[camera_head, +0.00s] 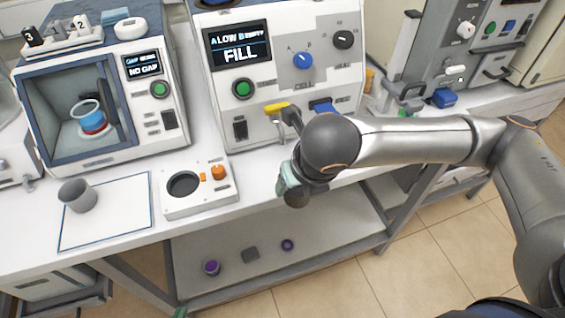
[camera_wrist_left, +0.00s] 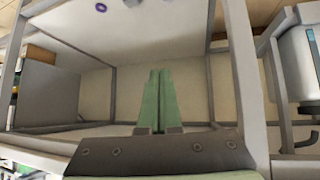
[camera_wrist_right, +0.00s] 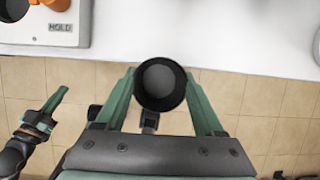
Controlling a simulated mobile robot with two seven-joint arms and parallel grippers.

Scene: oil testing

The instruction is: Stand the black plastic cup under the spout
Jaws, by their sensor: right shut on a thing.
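The black plastic cup (camera_wrist_right: 160,101) is between the green fingers of my right gripper (camera_wrist_right: 163,84), with its round opening facing the right wrist camera.
A grey cup (camera_head: 78,196) stands on a blue-edged white mat (camera_head: 130,220). A white station (camera_head: 205,200) with a round recess sits beside it. A blue lever (camera_head: 322,106) is right of the yellow one. A shelf (camera_head: 330,240) with small items lies below the tabletop.

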